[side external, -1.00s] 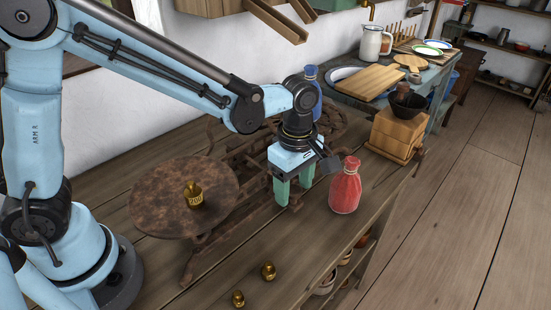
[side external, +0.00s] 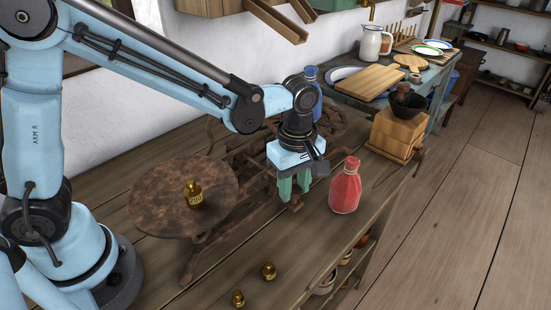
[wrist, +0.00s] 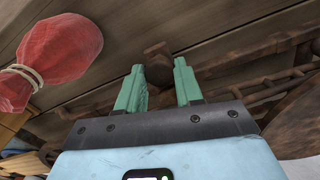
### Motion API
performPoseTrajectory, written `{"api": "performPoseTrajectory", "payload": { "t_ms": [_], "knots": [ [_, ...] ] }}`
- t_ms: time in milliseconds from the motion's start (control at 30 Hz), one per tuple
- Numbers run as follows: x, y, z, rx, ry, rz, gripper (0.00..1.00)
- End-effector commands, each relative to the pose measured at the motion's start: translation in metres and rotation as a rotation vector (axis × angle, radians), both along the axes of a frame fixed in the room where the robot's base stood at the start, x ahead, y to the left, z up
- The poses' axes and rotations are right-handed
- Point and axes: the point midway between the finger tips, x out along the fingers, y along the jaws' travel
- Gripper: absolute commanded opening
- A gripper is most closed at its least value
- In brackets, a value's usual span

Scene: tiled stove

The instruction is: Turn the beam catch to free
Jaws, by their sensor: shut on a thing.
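A rusty balance scale stands on the wooden bench, with a round pan (side external: 160,205) at the left. Its beam and frame run behind and under my gripper. My gripper (side external: 294,193) points down at the near side of the scale frame. In the wrist view its two green fingers (wrist: 158,73) stand on either side of a brown blocky knob (wrist: 158,64), which looks like the beam catch. The fingers are shut on this knob.
A red cloth-covered bottle (side external: 345,187) stands close right of my gripper. A blue bottle (side external: 312,86) is behind it. A brass weight (side external: 193,194) sits on the pan, and two smaller ones (side external: 268,271) (side external: 238,298) lie on the front bench. A wooden grinder (side external: 397,133) stands at the right.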

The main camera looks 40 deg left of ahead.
Motion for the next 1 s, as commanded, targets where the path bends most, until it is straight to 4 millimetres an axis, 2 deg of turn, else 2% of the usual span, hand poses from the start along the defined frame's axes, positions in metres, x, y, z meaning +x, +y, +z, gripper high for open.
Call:
{"api": "performPoseTrajectory", "payload": {
  "t_ms": [367,400,533,867,1000],
  "knots": [
    [0.000,0.000,0.000,0.000,0.001,-0.038,0.05],
    [0.000,0.000,0.000,0.000,0.001,-0.038,0.40],
    [0.000,0.000,0.000,0.000,0.000,-0.037,0.60],
    [0.000,0.000,0.001,0.000,0.000,-0.037,0.61],
    [0.000,0.000,0.012,0.000,0.000,-0.037,0.61]
  ]
}}
